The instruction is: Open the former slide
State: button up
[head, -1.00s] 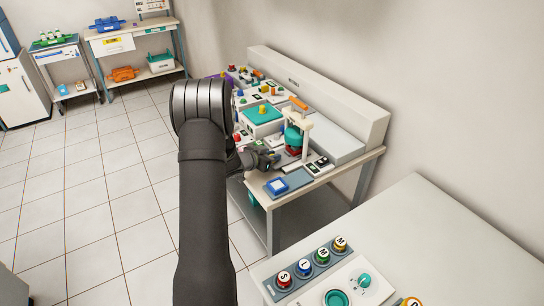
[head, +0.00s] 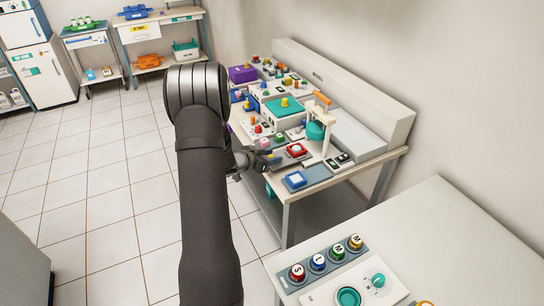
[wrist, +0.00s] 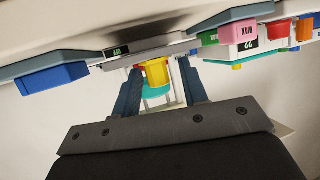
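The former (head: 317,131) is a white stand with an orange top handle and a teal cylinder, on the work table at the right of the head view. In the wrist view, a yellow knob (wrist: 155,74) lies between my two fingers (wrist: 162,88), which stand apart with a gap on the right side. The slide's rear is hidden.
A blue button pad (head: 295,180) is at the table's near end. In the wrist view, a blue block (wrist: 52,78) lies left and a pink block (wrist: 235,34) right. A second table (head: 440,230) with lettered buttons stands nearer.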

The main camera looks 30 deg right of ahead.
jog(key=v, duration=1.7)
jog(key=shift+a+r, duration=0.15)
jog(key=shift+r, duration=0.05)
jog(key=x, duration=1.7)
jog(key=shift+f, duration=0.15)
jog(key=shift+d, duration=0.25)
jog(key=v, duration=1.7)
jog(key=shift+a, duration=0.25)
jog(key=shift+d, duration=0.1)
